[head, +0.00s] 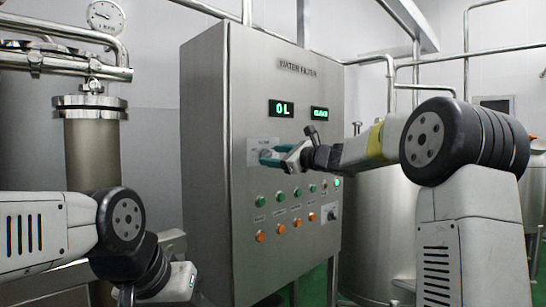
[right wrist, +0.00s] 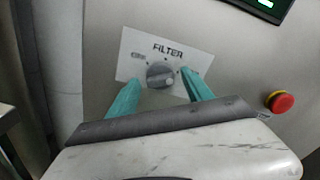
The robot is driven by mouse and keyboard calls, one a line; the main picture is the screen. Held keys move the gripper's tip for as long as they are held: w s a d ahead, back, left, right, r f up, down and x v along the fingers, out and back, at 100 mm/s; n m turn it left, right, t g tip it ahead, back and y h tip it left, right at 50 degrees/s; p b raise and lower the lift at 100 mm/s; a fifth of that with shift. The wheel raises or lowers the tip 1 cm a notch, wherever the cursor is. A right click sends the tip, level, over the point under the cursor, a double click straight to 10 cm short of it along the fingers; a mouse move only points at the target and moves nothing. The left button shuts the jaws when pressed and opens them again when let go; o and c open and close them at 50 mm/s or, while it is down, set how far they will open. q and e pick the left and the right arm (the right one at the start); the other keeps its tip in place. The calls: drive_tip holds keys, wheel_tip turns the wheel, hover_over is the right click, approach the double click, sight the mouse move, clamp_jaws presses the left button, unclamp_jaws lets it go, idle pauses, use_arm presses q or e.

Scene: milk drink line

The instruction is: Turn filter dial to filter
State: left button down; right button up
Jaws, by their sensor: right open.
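The filter dial (right wrist: 159,73) is a round grey knob on a white plate (right wrist: 130,42) marked FILTER, with a smaller label at its upper left. A light mark on the knob sits toward its lower right. In the head view the plate (head: 254,147) is on the front of the steel cabinet, and the gripper mostly hides the dial. My right gripper (head: 267,156) is open in front of the dial. Its two teal fingers show in the right wrist view (right wrist: 163,79), one on each side of the knob; I cannot tell whether they touch it. My left gripper's fingers are not visible.
The WATER FILTER cabinet (head: 205,130) carries green displays (head: 281,108), rows of green and orange buttons (head: 278,229) below the gripper, and a rotary switch (head: 331,213). A red button (right wrist: 281,101) is right of the dial. A filter column (head: 91,150) and pipes stand left.

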drive_tip(key=shift+w+a, duration=0.2)
drive_tip(key=shift+a, duration=0.05)
clamp_jaws()
drive_tip(key=shift+n, duration=0.3)
drive_tip(key=n, duration=0.5)
drive_tip(key=shift+s+f+n, duration=0.1)
drive_tip(key=shift+f+n, duration=0.05)
drive_tip(key=shift+n, duration=0.15)
drive_tip(key=n, duration=0.5)
drive_tip(key=shift+a+f, duration=0.1)
drive_tip(key=shift+f, duration=0.05)
drive_tip(key=shift+n, duration=0.4)
